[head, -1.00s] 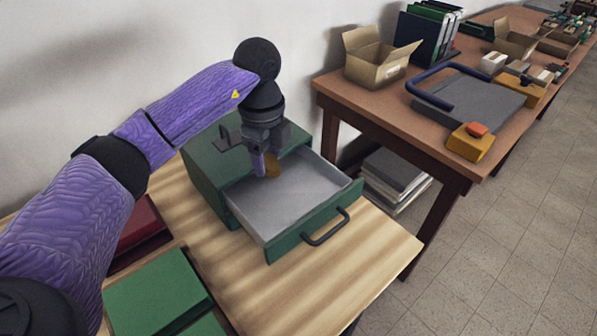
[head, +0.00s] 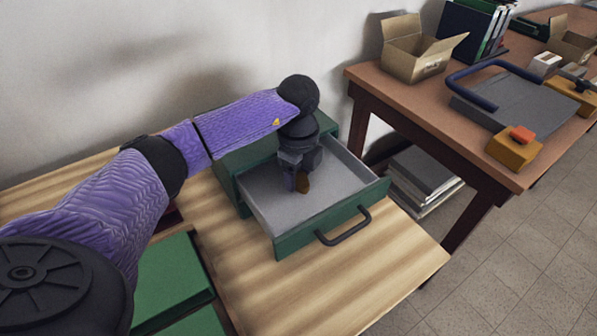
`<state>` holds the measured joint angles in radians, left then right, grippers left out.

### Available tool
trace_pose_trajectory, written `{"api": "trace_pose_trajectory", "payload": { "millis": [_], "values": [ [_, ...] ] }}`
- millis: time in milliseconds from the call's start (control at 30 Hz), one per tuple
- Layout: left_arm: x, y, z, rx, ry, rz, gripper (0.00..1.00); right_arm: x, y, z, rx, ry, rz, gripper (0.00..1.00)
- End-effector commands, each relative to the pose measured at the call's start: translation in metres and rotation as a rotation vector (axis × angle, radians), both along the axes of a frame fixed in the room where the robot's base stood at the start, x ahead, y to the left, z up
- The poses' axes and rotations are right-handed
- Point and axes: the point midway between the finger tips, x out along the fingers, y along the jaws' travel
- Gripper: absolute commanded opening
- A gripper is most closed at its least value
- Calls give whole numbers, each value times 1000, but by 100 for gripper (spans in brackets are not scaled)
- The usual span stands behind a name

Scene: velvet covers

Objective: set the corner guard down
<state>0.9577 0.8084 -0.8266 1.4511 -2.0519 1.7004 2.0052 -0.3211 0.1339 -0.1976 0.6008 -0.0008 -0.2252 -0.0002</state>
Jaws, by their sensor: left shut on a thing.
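A small brown-orange piece, likely the corner guard (head: 303,185), shows at the fingertips of my left gripper (head: 297,182). The gripper points down and is shut on it, over the inside of an open drawer (head: 265,196). The drawer has a pale grey inside and a green front with a dark handle (head: 344,228). I cannot tell whether the piece touches the drawer floor. Most of it is hidden by the gripper. My right gripper is not in view.
The green cabinet (head: 238,150) stands on a striped wooden table (head: 330,285). Green flat boxes (head: 170,275) lie at its lower left. A brown table (head: 420,105) at the right holds an open carton (head: 415,55) and a yellow block (head: 510,152). Grey stacked items (head: 425,172) sit beneath it.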

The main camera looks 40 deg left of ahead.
Motion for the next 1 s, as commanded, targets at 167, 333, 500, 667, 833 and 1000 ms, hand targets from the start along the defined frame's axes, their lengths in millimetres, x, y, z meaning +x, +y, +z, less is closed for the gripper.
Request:
{"api": "trace_pose_trajectory", "payload": {
  "millis": [167,333,500,667,833,1000],
  "values": [
    [0,0,-1,0,0,0,87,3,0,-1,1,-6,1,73],
    [0,0,-1,0,0,0,92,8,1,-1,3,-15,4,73],
    [0,0,4,0,0,0,92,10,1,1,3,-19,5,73],
    [1,0,44,0,-6,1,92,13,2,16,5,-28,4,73],
    [1,0,92,0,-6,0,92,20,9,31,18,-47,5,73],
    [0,0,118,0,-2,0,92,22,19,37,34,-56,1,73]
  ]
}}
